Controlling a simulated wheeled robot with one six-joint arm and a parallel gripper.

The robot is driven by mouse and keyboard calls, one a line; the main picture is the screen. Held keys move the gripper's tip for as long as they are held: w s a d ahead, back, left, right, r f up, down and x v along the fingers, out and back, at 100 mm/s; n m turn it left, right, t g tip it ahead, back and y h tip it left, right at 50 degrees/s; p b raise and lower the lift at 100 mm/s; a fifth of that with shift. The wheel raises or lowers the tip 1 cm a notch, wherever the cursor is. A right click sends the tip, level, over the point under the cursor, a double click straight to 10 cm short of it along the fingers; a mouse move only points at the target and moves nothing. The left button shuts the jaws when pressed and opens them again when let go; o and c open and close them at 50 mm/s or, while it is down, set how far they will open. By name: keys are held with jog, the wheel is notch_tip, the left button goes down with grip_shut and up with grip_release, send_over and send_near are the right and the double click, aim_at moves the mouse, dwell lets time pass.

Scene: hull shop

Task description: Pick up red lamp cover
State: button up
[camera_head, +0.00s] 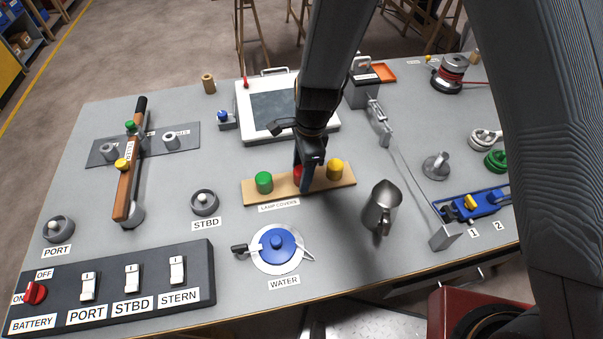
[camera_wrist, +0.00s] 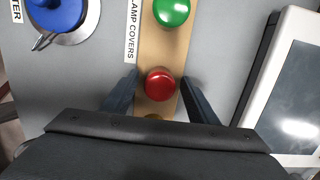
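The red lamp cover (camera_wrist: 160,84) stands on the wooden strip (camera_wrist: 154,46), between the two fingers of my gripper (camera_wrist: 160,88) in the wrist view. A gap shows on each side of it, so the fingers are open around it. In the head view my gripper (camera_head: 305,178) hides most of the red lamp cover (camera_head: 298,172). The green lamp cover (camera_head: 264,182) stands to its left and the yellow one (camera_head: 335,169) to its right on the same strip. The yellow one is mostly hidden by my gripper in the wrist view.
A metal jug (camera_head: 382,207) stands to the right in front of the strip. The blue WATER cap (camera_head: 277,243) is in front. A white-framed panel (camera_head: 245,125) lies behind. A switch panel (camera_head: 200,255) is at the front left.

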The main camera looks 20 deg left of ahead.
aim_at(301, 170)
jog(key=c, duration=0.9)
jog(key=shift+r+b, duration=1.1)
jog(key=shift+r, duration=3.9)
